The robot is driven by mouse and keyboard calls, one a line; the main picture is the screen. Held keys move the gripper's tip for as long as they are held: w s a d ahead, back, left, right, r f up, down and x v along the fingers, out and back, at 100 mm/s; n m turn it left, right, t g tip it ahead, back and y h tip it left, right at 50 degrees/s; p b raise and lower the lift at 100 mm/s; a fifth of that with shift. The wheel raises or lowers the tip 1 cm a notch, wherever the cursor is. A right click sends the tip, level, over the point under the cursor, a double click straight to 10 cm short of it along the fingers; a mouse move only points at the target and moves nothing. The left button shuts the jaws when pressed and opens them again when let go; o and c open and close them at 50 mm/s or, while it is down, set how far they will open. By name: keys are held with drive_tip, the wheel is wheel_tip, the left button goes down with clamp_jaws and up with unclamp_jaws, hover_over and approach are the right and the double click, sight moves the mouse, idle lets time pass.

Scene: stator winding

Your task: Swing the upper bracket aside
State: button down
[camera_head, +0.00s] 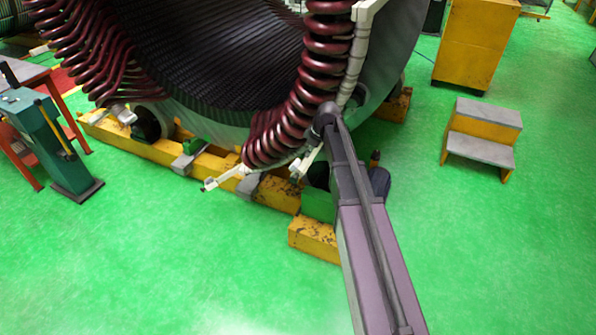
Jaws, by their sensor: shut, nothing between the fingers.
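A pale upper bracket (366,12) sits at the top of the picture, against the outer side of the dark red coil ends (322,65) of the large stator (225,45). A segmented pale strip (354,62) runs down from it along the coils. A second pale bracket (228,177) sticks out to the left at the bottom of the coils. My arm reaches up from the bottom edge, and its dark far end is in front of the coils, well below the upper bracket. I cannot make out my gripper's fingers. My arm hides part of the lower coils and strip.
The stator rests on worn yellow beams (225,170). A teal machine (52,145) and a red-framed table (35,75) stand at the left. Yellow steps (482,130) and a yellow cabinet (474,42) stand at the right. The green floor between is clear.

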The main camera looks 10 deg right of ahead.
drive_tip(key=shift+f, duration=0.2)
idle(0.3)
drive_tip(key=b, duration=0.5)
approach(296, 178)
drive_tip(key=b+x, duration=0.7)
drive_tip(key=b, duration=0.1)
drive_tip(key=shift+a+f, duration=0.2)
idle(0.5)
drive_tip(key=shift+w+f+b, duration=0.1)
drive_tip(key=shift+f+b, duration=0.05)
drive_tip(key=shift+b, duration=0.15)
